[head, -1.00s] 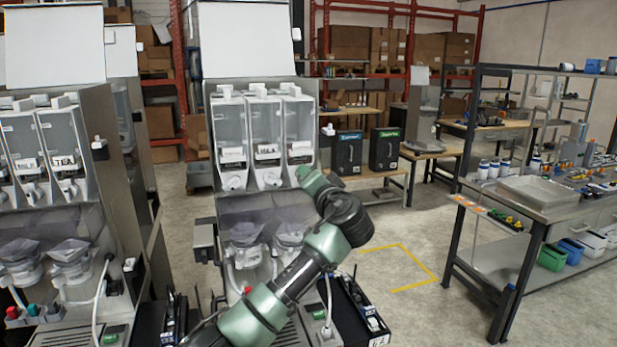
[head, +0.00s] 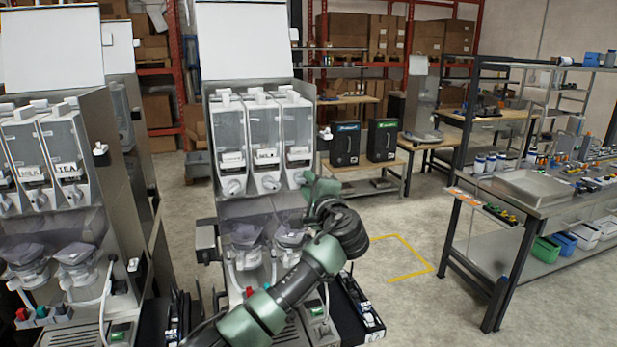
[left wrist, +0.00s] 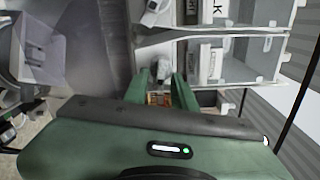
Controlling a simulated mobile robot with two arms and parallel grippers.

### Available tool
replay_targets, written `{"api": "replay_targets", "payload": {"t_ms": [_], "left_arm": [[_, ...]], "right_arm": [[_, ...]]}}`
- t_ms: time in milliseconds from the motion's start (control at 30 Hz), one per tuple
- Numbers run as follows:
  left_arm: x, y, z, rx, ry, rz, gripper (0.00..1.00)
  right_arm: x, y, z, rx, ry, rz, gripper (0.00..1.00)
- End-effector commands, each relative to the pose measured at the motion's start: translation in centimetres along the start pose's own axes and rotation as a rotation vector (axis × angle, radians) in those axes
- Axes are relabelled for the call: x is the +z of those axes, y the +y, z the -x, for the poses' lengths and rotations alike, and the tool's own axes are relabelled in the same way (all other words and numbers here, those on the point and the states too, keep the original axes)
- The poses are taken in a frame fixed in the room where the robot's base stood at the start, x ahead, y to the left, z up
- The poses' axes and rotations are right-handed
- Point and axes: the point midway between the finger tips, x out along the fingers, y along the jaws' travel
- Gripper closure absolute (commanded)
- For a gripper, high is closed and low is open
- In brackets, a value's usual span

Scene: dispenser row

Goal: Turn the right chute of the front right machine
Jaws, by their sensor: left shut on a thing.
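The front right machine (head: 240,205) stands in the middle of the head view with three clear canisters side by side. Its right chute (head: 295,178) is a light spout under the right canister, partly hidden by my gripper. My left gripper (head: 308,184) is at this chute, its arm rising from below. In the left wrist view the two green fingers (left wrist: 161,90) are shut on the right chute (left wrist: 160,70), which shows as a pale knob between them. The middle chute (head: 270,182) and left chute (head: 233,187) are uncovered. My right gripper is not in view.
Two cups (head: 246,256) sit under a tinted guard on this machine. Another dispenser (head: 60,200) stands at left. A dark tray (head: 358,310) is at the machine's lower right. A workbench (head: 530,190) stands at right, with open floor between.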

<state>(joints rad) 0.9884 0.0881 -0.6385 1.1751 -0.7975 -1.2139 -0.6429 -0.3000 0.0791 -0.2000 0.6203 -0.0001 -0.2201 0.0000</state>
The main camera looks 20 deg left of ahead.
Motion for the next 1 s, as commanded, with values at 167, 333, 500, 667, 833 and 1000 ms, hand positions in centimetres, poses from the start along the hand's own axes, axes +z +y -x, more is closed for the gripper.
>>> {"api": "replay_targets", "payload": {"t_ms": [167,333,500,667,833,1000], "left_arm": [[0.1,-0.1,0.0,0.000,0.001,-0.130,1.00],[0.1,0.1,0.0,0.000,0.000,-0.218,1.00],[0.1,0.3,0.0,0.000,0.000,-0.272,1.00],[0.0,0.4,0.0,0.000,0.000,-0.296,1.00],[0.0,0.4,0.0,0.000,0.001,-0.302,1.00],[0.0,0.4,0.0,0.001,0.001,-0.301,1.00]], "right_arm": [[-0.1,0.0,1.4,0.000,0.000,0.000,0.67],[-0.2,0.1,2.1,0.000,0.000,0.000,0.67],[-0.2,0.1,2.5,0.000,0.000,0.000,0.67],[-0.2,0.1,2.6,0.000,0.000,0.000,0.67],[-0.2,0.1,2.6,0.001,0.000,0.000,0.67],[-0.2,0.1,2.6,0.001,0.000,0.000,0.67]]}}
